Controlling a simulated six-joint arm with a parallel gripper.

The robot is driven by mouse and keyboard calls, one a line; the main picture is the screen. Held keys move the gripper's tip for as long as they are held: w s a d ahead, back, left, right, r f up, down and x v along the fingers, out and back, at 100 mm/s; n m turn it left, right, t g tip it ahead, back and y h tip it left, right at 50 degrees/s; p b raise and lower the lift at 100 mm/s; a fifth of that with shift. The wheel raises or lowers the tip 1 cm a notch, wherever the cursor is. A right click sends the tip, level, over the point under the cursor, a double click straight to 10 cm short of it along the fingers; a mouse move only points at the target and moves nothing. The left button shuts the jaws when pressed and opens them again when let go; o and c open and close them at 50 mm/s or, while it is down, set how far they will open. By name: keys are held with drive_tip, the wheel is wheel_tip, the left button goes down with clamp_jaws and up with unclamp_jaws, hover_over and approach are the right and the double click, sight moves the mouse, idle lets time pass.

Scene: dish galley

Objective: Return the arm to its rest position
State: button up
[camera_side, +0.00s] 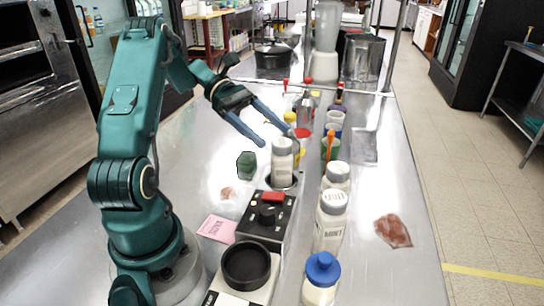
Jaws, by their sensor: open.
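My gripper (276,138) is open, with its two blue fingers spread apart and pointing down and to the right over the metal counter (195,160). Nothing shows between the fingers. Just below the fingertips is a white-lidded bottle (283,160), standing in a dark round holder or dish; I cannot tell whether a finger touches it. A dark green block-like object (247,165) lies on the counter to the left of the bottle. My arm is bent, rising from its base at the lower left and reaching right.
A black control box (268,220) with a red top part and a black round cup (246,265) stand near my base. White bottles (330,222) and a blue-capped jar (321,280) stand right of them. A pink card (217,229) lies flat. A reddish patch (393,231) lies on the right.

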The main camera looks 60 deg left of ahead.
drive_tip(key=shift+d, duration=0.1)
drive_tip(key=s+d+r+m+g+y, duration=0.25)
drive_tip(key=d+m, duration=0.25)
drive_tip(key=d, duration=0.3)
drive_tip(key=s+d+r+m+g+y, duration=0.25)
drive_tip(key=d+r+m, duration=0.2)
drive_tip(key=d, duration=0.25)
drive_tip(key=s+a+f+m+t+y, duration=0.1)
drive_tip(key=s+f+m+t+y, duration=0.3)
drive_tip(key=m, duration=0.9)
drive_tip(key=s+t+y, duration=0.1)
drive_tip(key=s+y, duration=0.1)
drive_tip(key=y, duration=0.1)
drive_tip(key=shift+f, duration=0.25)
